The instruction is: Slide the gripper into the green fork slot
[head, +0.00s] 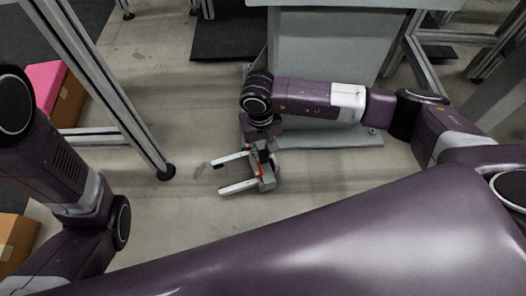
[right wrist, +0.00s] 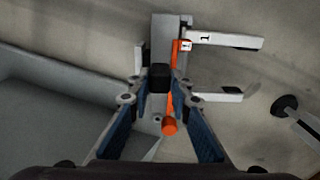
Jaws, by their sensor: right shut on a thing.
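My right gripper (head: 262,142) points down over the floor, in the middle of the head view. It is shut on a grey two-pronged fork tool (head: 268,180) with an orange part along it. The two pale prongs point left in the head view. In the right wrist view, the fingertips (right wrist: 160,80) close around a black block on the fork tool (right wrist: 160,35), whose prongs extend right. The orange bar (right wrist: 174,90) shows between the fingers. My left arm shows at the left, but its gripper is out of view. I see no green fork slot in either view.
A grey panelled stand (head: 325,50) with a flat base is behind my right arm. A metal frame post (head: 125,110) with a black foot stands left of the fork. Pink and brown boxes (head: 68,100) lie at far left. Bare floor (head: 165,60) lies between.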

